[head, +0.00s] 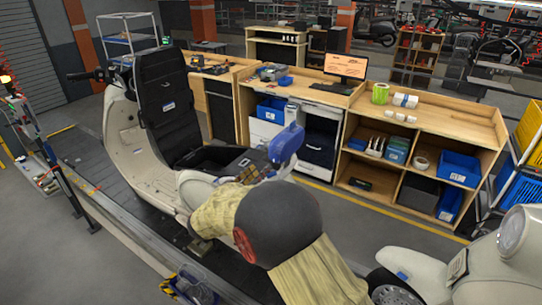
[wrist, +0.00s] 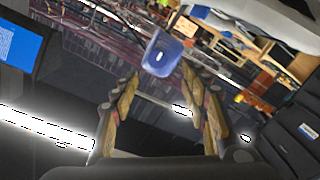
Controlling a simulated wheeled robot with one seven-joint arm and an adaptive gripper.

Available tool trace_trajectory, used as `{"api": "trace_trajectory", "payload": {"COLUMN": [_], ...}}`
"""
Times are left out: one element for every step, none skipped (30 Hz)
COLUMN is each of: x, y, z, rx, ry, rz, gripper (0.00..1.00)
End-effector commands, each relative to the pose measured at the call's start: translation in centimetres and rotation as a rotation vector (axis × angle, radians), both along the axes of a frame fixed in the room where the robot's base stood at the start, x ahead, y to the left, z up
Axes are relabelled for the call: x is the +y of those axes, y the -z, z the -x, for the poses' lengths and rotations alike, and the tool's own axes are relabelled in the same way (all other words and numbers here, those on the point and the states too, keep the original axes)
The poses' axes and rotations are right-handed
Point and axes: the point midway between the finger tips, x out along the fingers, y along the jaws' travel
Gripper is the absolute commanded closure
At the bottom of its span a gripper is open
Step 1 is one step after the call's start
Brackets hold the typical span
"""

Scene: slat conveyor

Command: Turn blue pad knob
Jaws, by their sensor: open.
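The blue pad knob (head: 287,143) is a rounded blue piece near the scooter seat, in the middle of the head view. In the wrist view a blue rounded piece with a white spot, seemingly the same knob (wrist: 157,42), shows beyond and between the fingertips. My gripper (wrist: 159,73) is open, with tan-padded fingers on either side and nothing between them. In the head view my gripper (head: 250,174) is partly hidden by my arm, just left of and below the knob. I cannot tell the exact gap between fingertips and knob.
A cream scooter (head: 140,145) with a black upright panel (head: 168,100) stands on the conveyor (head: 110,207) at left. Wooden workbenches (head: 420,130) with bins and a monitor (head: 346,66) stand behind. Another cream scooter (head: 480,265) is at lower right.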

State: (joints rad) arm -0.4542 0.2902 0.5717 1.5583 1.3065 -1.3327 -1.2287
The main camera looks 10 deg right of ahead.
Motion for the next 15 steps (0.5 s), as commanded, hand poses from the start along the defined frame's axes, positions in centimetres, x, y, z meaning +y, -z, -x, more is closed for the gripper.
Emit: {"api": "trace_trajectory", "payload": {"x": [-0.1,-0.3,-0.5,-0.8,-1.1,-1.5,-1.8,-2.1,-2.6,-3.0,-3.3,-3.7,-4.0,-4.3,-4.6], "y": [0.1,0.1,0.2,0.2,0.2,0.3,0.3,0.2,0.2,0.2,0.2,0.2,0.2,0.2,0.2], "z": [0.1,0.1,-0.1,-0.3,-0.5,-0.9,-1.2,-1.5,-2.0,-2.3,-2.7,-3.1,-3.4,-3.7,-4.0], "rx": [0.004,0.005,0.006,0.006,0.006,0.007,0.007,0.006,0.006,0.005,0.005,0.006,0.006,0.005,0.005], "ry": [0.014,0.021,0.026,0.027,0.029,0.029,0.028,0.028,0.028,0.028,0.028,0.026,0.027,0.026,0.026], "rz": [0.012,0.016,0.02,0.021,0.021,0.02,0.02,0.02,0.02,0.019,0.019,0.019,0.02,0.019,0.019], "gripper": [0.55,0.55,0.55,0.55,0.55,0.55,0.55,0.55,0.55,0.55,0.55,0.55,0.55,0.55,0.55]}}
